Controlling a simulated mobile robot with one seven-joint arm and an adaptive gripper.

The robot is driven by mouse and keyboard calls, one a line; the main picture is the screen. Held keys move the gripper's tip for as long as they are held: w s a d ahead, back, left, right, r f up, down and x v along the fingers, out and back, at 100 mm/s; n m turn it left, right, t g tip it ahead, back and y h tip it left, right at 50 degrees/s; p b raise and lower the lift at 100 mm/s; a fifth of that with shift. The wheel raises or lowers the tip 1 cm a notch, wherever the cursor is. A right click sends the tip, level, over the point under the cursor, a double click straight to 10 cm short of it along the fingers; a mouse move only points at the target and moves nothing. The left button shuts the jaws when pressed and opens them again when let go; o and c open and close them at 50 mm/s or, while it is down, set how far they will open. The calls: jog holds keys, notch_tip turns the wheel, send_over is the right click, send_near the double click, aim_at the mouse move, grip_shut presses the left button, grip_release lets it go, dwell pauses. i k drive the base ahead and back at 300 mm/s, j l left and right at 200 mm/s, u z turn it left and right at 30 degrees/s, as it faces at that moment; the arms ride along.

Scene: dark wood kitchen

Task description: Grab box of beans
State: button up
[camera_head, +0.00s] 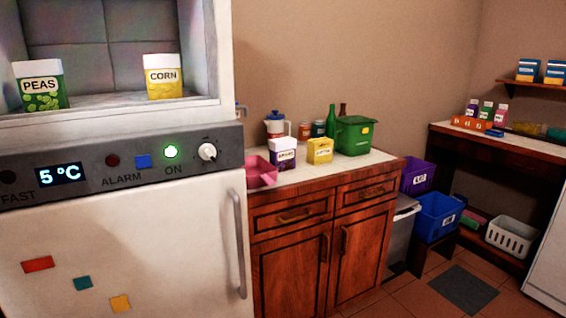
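A white and purple box (283,153) stands upright on the counter in the middle of the view. Its label is small and blurred; it may read "BEANS". A box of peas (40,87) and a yellow box of corn (163,77) stand in the open white compartment at the upper left. A small yellow box (320,151) with an unclear label stands just right of the purple and white box. My gripper is not in view.
The counter (345,166) also holds a pink container (261,172), a green bin (354,135), bottles and a jug. The white fridge (120,240) with its handle fills the left foreground. Purple and blue bins stand to the right, with bare floor before them.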

aim_at(282, 150)
jog(key=i+l+u, duration=0.1)
jog(key=i+l, duration=0.25)
jog(key=i+l+u, duration=0.1)
jog(key=i+l, duration=0.3)
jog(key=i+l+u, duration=0.1)
jog(key=i+l, duration=0.2)
jog(key=l, duration=0.25)
jog(key=i+l, duration=0.35)
jog(key=i+l+u, duration=0.15)
jog(key=i+l, duration=0.15)
jog(key=l, duration=0.3)
